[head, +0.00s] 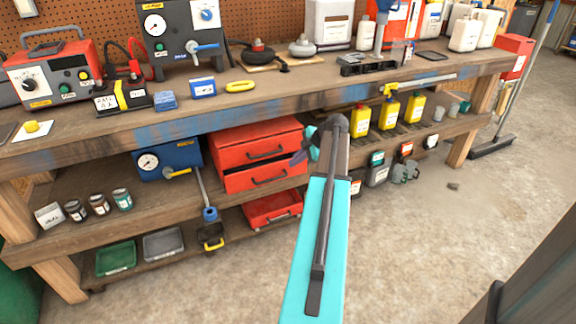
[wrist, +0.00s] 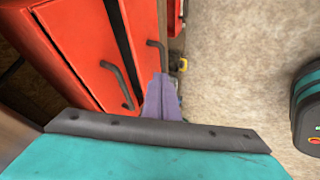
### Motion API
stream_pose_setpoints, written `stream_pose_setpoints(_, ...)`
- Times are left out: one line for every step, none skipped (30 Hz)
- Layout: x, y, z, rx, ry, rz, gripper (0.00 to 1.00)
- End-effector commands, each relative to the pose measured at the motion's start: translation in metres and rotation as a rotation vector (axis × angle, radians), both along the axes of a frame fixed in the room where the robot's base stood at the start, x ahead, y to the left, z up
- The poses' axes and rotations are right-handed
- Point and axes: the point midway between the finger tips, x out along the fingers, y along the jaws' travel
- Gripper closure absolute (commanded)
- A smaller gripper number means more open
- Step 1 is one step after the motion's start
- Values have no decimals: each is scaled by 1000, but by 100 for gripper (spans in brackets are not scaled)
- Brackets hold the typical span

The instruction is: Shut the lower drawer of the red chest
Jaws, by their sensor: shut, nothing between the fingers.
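The red chest (head: 240,137) stands on the middle shelf under the bench, its two drawer fronts facing me. The upper drawer (head: 238,155) has a dark bar handle. The lower drawer (head: 243,182) below it has another. A dark gap separates the two fronts in the wrist view, where the chest (wrist: 83,40) fills the upper left; I cannot tell how far either drawer stands out. My gripper (head: 298,158) is shut and empty at the chest's right side. In the wrist view its purple fingers (wrist: 163,98) are close to a drawer handle (wrist: 158,52); contact is unclear.
The wooden bench top (head: 290,92) overhangs the chest, with tools along it. Yellow bottles (head: 388,112) stand on the shelf to the right. A red tray (head: 272,210) lies on the low shelf beneath the chest. The concrete floor (head: 430,235) in front is mostly clear.

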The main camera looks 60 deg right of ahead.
Motion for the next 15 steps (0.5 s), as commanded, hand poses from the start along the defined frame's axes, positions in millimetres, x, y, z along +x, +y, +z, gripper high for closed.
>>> stream_pose_setpoints(-5, 0, 8, -1, 0, -1, 100)
stream_pose_setpoints(-7, -1, 12, -2, -1, 0, 100)
stream_pose_setpoints(-10, -1, 16, -2, -1, 0, 100)
stream_pose_setpoints(-12, -1, 19, -2, -1, 1, 100)
stream_pose_setpoints(-14, -1, 22, -1, 0, 2, 100)
stream_pose_setpoints(-17, -1, 25, -1, -1, 2, 100)
stream_pose_setpoints(-18, -1, 27, -1, -1, 2, 100)
stream_pose_setpoints(-20, -2, 29, -1, -1, 2, 100)
stream_pose_setpoints(-21, -2, 31, -1, -1, 2, 100)
stream_pose_setpoints(-22, -2, 32, -1, -1, 2, 100)
stream_pose_setpoints(-23, -2, 33, -1, -1, 2, 100)
stream_pose_setpoints(-24, -2, 34, -1, -1, 2, 100)
stream_pose_setpoints(-24, -2, 34, 0, 0, 2, 100)
stream_pose_setpoints(-24, -2, 35, -1, 0, 3, 100)
stream_pose_setpoints(-24, -2, 35, -1, 0, 3, 100)
